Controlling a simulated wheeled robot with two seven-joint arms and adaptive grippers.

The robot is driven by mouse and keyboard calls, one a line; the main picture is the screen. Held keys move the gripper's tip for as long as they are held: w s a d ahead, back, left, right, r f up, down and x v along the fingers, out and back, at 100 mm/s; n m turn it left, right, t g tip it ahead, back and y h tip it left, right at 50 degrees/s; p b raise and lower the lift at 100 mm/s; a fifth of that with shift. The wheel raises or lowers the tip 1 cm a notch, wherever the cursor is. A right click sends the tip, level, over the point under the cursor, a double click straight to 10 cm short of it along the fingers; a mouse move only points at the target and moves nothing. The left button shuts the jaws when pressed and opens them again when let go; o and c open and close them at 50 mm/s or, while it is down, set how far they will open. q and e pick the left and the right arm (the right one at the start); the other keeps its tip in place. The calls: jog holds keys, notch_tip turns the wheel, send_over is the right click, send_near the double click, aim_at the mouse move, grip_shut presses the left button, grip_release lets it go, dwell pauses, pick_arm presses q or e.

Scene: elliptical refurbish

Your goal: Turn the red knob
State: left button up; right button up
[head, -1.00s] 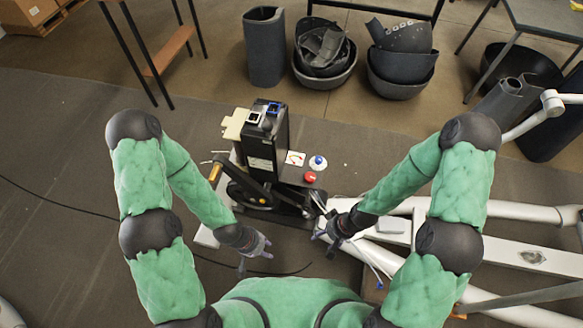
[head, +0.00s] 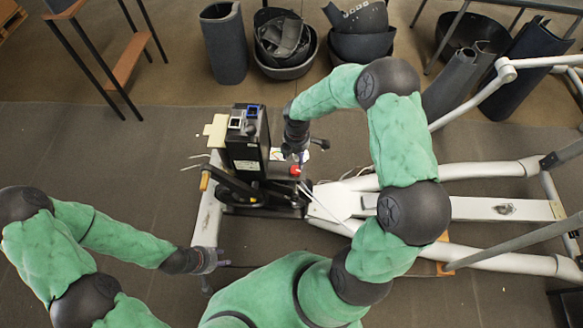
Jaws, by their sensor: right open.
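The red knob (head: 295,171) is on the right side of the black machine housing (head: 246,145), in the middle of the head view. My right gripper (head: 298,157) is just above the red knob in the picture and points down toward it. Its fingers are open, and I cannot tell whether they touch the knob. My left gripper (head: 208,278) hangs low and left of the machine, away from the knob. Its jaw state is unclear.
White frame tubes (head: 470,174) run to the right of the machine. A lever with an orange grip (head: 204,181) sticks out on its left. Dark bins (head: 286,45) and a grey roll (head: 224,43) stand at the back.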

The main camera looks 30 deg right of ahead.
aim_at(296, 170)
notch_tip(296, 170, down, 9)
jog(key=b, duration=0.2)
jog(key=shift+r+b, duration=0.15)
jog(key=shift+b, duration=0.15)
jog(key=c, duration=1.1)
